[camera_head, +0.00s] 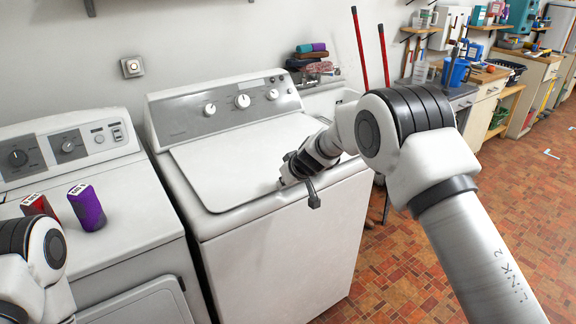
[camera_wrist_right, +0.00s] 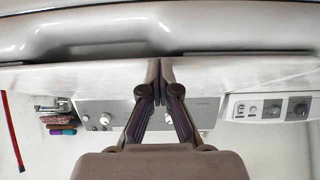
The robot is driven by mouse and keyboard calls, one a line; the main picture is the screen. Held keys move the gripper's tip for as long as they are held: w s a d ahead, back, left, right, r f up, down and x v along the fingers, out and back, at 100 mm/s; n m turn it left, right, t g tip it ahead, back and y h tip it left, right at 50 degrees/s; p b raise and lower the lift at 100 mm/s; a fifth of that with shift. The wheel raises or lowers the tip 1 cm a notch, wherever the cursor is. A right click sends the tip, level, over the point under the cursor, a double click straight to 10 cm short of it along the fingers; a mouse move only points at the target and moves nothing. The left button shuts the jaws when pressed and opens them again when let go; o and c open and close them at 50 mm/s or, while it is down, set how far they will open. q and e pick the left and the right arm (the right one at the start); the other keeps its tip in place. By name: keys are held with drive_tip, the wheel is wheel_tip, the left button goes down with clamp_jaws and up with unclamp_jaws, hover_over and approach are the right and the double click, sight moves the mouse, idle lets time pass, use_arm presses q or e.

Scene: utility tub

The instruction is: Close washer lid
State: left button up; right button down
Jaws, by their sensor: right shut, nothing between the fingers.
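The washer (camera_head: 275,250) is the white top-loader in the middle of the head view. Its lid (camera_head: 225,165) lies down over the top opening, flat or nearly so; I cannot tell whether it is fully flush. My right gripper (camera_head: 284,181) is at the lid's front edge, right of its middle. In the right wrist view, my right gripper (camera_wrist_right: 160,70) is shut and empty, its tips at the white lid (camera_wrist_right: 90,80), apparently touching it. A dark gap shows along the lid's front edge. My left gripper is out of view; only part of that arm shows.
The control panel (camera_head: 225,105) rises behind the lid. Folded cloths (camera_head: 310,58) lie behind. Tiled floor (camera_head: 400,270) is open at right.

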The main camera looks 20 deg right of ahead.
drive_tip(key=w+r+b+v, duration=0.1)
drive_tip(key=b+v, duration=0.1)
drive_tip(key=v, duration=1)
drive_tip(key=s+d+f+g, duration=0.1)
drive_tip(key=s+f+g, duration=0.1)
drive_tip(key=s+f, duration=0.5)
drive_tip(key=s+f+g+h, duration=0.1)
drive_tip(key=s+f+g, duration=0.15)
drive_tip(key=f, duration=0.85)
drive_tip(key=s+d+f+g, duration=0.1)
drive_tip(key=s+f+g, duration=0.1)
drive_tip(key=s+f, duration=0.55)
drive_tip(key=s+d+f+g+h, duration=0.1)
drive_tip(key=s+d+f, duration=0.1)
drive_tip(key=s+f, duration=0.55)
drive_tip(key=s+d+f+g+h, duration=0.15)
drive_tip(key=s+f, duration=0.35)
drive_tip(key=s, duration=0.5)
drive_tip(key=s+m+t+y, duration=0.1)
drive_tip(key=s+m, duration=0.3)
drive_tip(key=s, duration=0.7)
drive_tip(key=shift+s+a+r+t+p, duration=0.15)
drive_tip(key=shift+s+r+t+p, duration=0.15)
drive_tip(key=shift+r, duration=0.05)
